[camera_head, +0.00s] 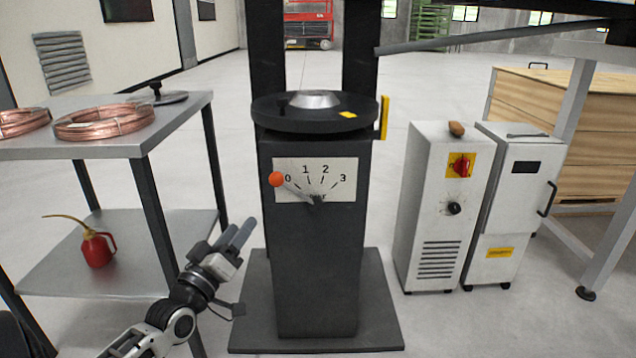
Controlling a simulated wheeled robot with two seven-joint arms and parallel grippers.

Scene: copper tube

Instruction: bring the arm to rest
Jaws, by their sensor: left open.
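My left gripper (236,236) is in the lower left of the head view, its arm coming in from the bottom. Its two grey fingers point up and to the right and are a little apart, with nothing between them. It is in front of the gap between the grey table and the dark machine pedestal (310,250). The pedestal carries a dial plate (335,165) marked 0 to 3. A lever with an orange knob (276,180) points to the 0 side. My right gripper is not in view.
Copper tube coils (104,122) lie on the grey table (185,108) at left; a red oil can (97,248) stands on its lower shelf. Two white cabinets (425,190) (500,258) stand right of the pedestal. Wooden crates (590,130) are behind them. Floor between pedestal and cabinets is clear.

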